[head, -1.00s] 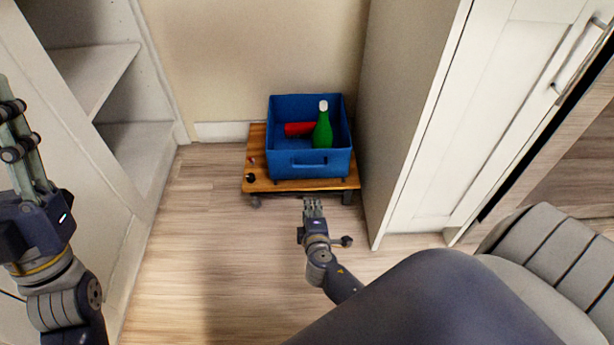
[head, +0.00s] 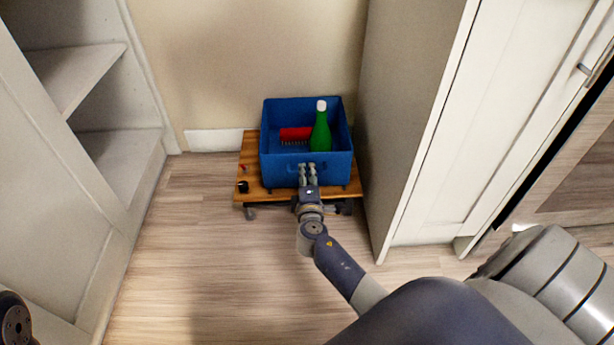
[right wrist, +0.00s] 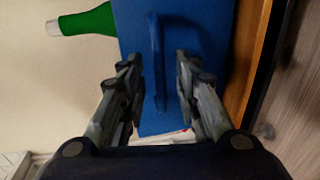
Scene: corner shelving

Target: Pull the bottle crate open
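The blue bottle crate (head: 280,174) sits on a low wooden wheeled platform (head: 250,160) in the corner. A green bottle (head: 320,130) with a white cap stands in it, beside a red item (head: 296,133). My right gripper (head: 308,170) is at the crate's front face. In the right wrist view, the crate's handle (right wrist: 158,60) shows between and just beyond the two open fingers (right wrist: 158,90), and I see no closed grip on it. Of my left arm, only a dark part shows at the lower left edge of the head view; its gripper is out of view.
A tall white cabinet (head: 430,150) stands close on the right of the platform. An open shelf unit (head: 115,155) is on the left. The wooden floor (head: 190,240) in front is clear. A small black item (head: 242,187) lies on the platform's left side.

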